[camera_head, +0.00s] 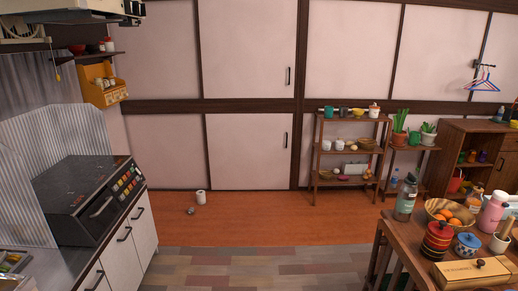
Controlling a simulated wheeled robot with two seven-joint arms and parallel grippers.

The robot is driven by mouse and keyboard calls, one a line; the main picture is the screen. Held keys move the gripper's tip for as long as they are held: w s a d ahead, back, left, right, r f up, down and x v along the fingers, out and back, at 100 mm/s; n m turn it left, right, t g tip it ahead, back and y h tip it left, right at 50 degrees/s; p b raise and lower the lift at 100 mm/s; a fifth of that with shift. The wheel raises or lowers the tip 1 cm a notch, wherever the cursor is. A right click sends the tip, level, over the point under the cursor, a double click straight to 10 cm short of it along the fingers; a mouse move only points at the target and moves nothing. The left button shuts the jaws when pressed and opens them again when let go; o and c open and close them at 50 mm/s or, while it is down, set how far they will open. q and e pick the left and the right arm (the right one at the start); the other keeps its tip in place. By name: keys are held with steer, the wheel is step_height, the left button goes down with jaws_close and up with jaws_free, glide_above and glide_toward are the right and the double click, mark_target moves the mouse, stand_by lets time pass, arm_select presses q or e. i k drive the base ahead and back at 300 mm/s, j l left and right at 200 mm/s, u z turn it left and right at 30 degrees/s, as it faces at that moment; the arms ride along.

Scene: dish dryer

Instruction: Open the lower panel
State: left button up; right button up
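A pale lower panel (248,155) with a dark wooden frame stands in the back wall. It has a small dark upright handle (285,140) near its right edge and looks shut. Above it, past a dark beam, is a matching upper panel (248,48) with its own handle (289,76). A further pale lower panel (164,150) stands to its left, with no handle visible. Neither of my grippers shows in this view.
A white roll (200,197) and a small dark object (190,211) lie on the floor before the panels. A counter with a black appliance (85,200) is at left. A loaded shelf (349,185) and table (402,237) are at right. The middle floor is clear.

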mark_target(244, 151)
steer(key=i, duration=2.45)
steer(key=l+z, duration=0.05)
